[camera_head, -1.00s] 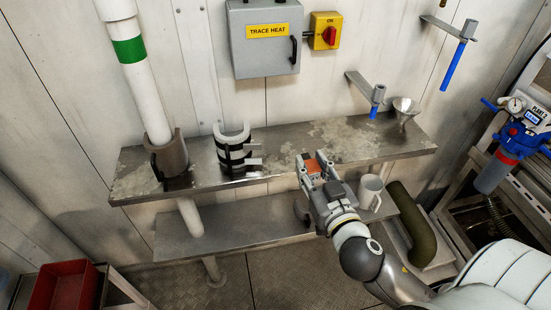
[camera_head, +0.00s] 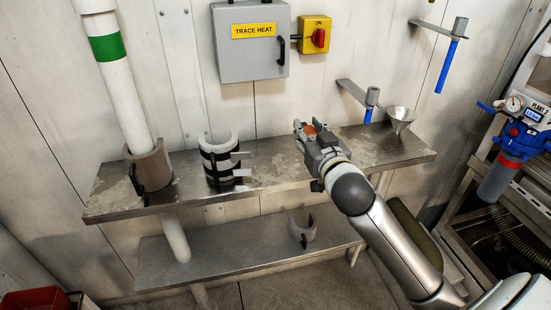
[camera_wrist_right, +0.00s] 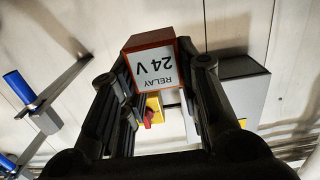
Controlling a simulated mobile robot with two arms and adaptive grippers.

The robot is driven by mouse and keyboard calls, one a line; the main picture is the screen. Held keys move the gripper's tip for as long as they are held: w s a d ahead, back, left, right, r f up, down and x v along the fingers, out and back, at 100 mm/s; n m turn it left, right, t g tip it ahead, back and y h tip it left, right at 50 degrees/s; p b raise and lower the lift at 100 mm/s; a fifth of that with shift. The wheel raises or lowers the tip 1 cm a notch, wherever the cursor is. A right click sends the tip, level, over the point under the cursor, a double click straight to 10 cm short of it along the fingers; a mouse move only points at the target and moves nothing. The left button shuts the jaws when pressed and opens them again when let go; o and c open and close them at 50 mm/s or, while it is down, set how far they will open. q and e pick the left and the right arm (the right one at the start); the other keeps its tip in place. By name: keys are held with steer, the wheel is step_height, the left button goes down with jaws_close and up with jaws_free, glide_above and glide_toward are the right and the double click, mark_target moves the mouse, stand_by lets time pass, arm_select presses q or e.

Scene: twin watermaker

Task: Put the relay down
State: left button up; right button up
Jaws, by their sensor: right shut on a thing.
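The relay is a small orange-red block (camera_head: 310,130) between the fingers of my right gripper (camera_head: 308,137). In the right wrist view the relay (camera_wrist_right: 153,68) shows a white label reading "RELAY 24 V", upside down, with a finger on each side. My right gripper is shut on it. In the head view it is over the right half of the upper steel shelf (camera_head: 270,171), in front of the wall. I cannot tell how high the relay is above the shelf. My left gripper is out of view.
A grey trace heat box (camera_head: 250,55) and yellow switch (camera_head: 314,35) are on the wall. A strapped grey shell (camera_head: 221,160), a brown pipe sleeve (camera_head: 149,168) and a funnel (camera_head: 399,117) are around the upper shelf. Another shell (camera_head: 302,231) lies on the lower shelf (camera_head: 215,262).

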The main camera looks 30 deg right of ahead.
steer(key=w+a+f, duration=0.2)
steer(key=w+a, duration=0.1)
steer(key=w, duration=0.1)
glide_above(276, 167)
steer(key=f, duration=0.5)
steer(key=shift+s+d+b, duration=0.1)
steer(key=shift+s+b, duration=0.1)
steer(key=shift+b, duration=0.15)
steer(key=shift+w+f, duration=0.2)
steer(key=shift+f, duration=1.65)
steer(key=shift+f, duration=0.2)
steer(key=o, duration=1.2)
steer(key=shift+c, duration=0.2)
steer(key=shift+r, duration=0.1)
